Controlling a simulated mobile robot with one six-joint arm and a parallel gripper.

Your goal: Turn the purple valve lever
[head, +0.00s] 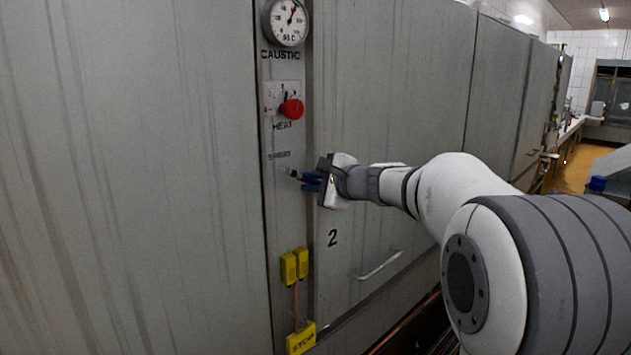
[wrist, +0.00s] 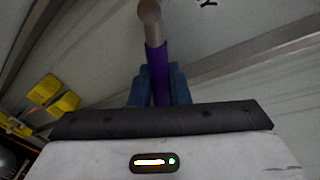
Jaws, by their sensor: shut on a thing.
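The purple valve lever (wrist: 157,70) shows in the wrist view, with a bare metal end (wrist: 150,22) at its upper part. My gripper (wrist: 159,85) is shut on the purple sleeve, with one blue finger on each side of it. In the head view my gripper (head: 304,180) is at the narrow panel strip, beside the small lettering under the red knob. There the lever (head: 289,172) shows only as a small metal piece at the panel; its purple part is mostly hidden by the blue fingers.
A round gauge (head: 287,22) and a red knob (head: 292,109) are above my gripper on the panel strip. Yellow boxes (head: 294,266) and a yellow stop box (head: 301,338) are below. A door handle (head: 380,265) sticks out at lower right.

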